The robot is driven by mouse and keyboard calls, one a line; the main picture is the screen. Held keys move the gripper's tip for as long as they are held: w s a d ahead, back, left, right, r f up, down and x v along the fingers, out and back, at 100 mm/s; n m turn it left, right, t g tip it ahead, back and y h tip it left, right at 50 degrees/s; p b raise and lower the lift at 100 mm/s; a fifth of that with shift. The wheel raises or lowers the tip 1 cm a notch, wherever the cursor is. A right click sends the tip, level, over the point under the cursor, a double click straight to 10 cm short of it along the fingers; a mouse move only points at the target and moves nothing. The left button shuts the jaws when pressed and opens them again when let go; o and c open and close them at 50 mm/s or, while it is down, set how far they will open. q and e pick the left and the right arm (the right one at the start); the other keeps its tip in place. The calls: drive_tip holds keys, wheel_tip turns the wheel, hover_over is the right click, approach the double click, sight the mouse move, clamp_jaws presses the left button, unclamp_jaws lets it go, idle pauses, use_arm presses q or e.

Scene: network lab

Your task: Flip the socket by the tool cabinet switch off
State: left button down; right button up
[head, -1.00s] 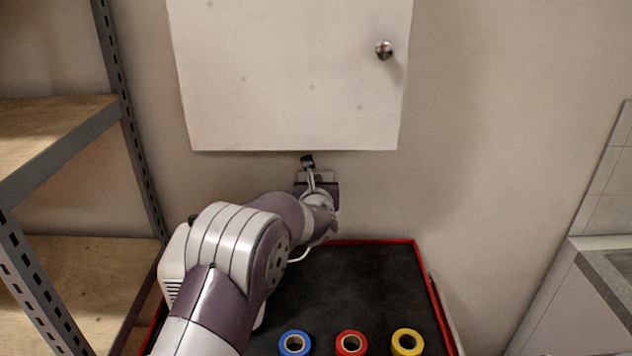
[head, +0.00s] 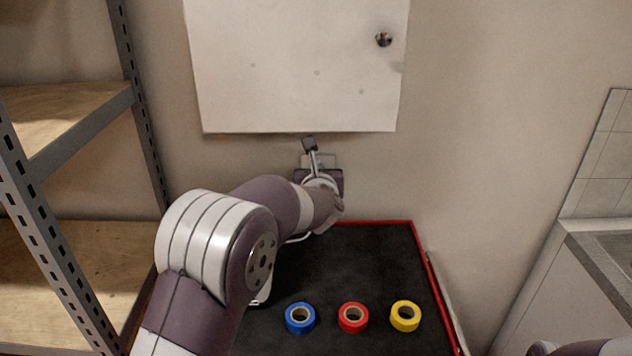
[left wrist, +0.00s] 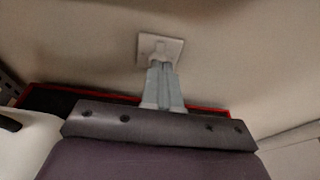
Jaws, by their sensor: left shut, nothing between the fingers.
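The socket is a pale plate (head: 328,160) on the wall, below the white wall cabinet and above the back of the black-topped tool cabinet (head: 375,265). In the head view my left gripper (head: 319,178) is in front of the plate and hides its lower part. In the left wrist view the square plate (left wrist: 173,44) shows beyond the fingertips. My left gripper's fingers (left wrist: 161,66) are together, empty, and overlap the plate's lower edge. I cannot tell whether they touch it. The switch position is too small to read. My right gripper is not in view.
Blue (head: 300,318), red (head: 353,317) and yellow (head: 405,316) tape rolls lie on the tool cabinet's front part. A metal shelf rack (head: 75,130) stands at left. The white wall cabinet (head: 300,75) hangs above. A counter (head: 600,245) is at right.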

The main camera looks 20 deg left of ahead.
use_arm(q)
drive_tip(key=s+f+n+g, duration=0.3)
drive_tip(key=s+f+n, duration=0.2)
drive_tip(key=s+n, duration=0.3)
drive_tip(key=s+f+n+g+h, duration=0.1)
drive_tip(key=s+f+n+g, duration=0.3)
drive_tip(key=s+f+n, duration=0.2)
drive_tip(key=s+f+n+g+h, duration=0.1)
drive_tip(key=s+f+n+g, duration=0.3)
drive_tip(key=s+n, duration=0.6)
drive_tip(key=shift+s+d+f+n, duration=0.3)
drive_tip(key=shift+s+f+n, duration=0.1)
drive_tip(key=shift+s+f, duration=0.3)
drive_tip(key=s+d+n+h, duration=0.1)
drive_tip(key=s+n, duration=0.1)
drive_tip(key=s+f+n+g+h, duration=0.1)
drive_tip(key=s+n, duration=0.1)
drive_tip(key=s, duration=0.1)
drive_tip(key=s+d+n+g+p, duration=0.1)
drive_tip(key=s+n, duration=0.2)
drive_tip(key=shift+s+d+f+h, duration=0.15)
drive_tip(key=shift+d+f+h, duration=0.1)
drive_tip(key=shift+d+h, duration=0.15)
drive_tip(key=shift+a+r, duration=0.15)
drive_tip(key=shift+a, duration=0.15)
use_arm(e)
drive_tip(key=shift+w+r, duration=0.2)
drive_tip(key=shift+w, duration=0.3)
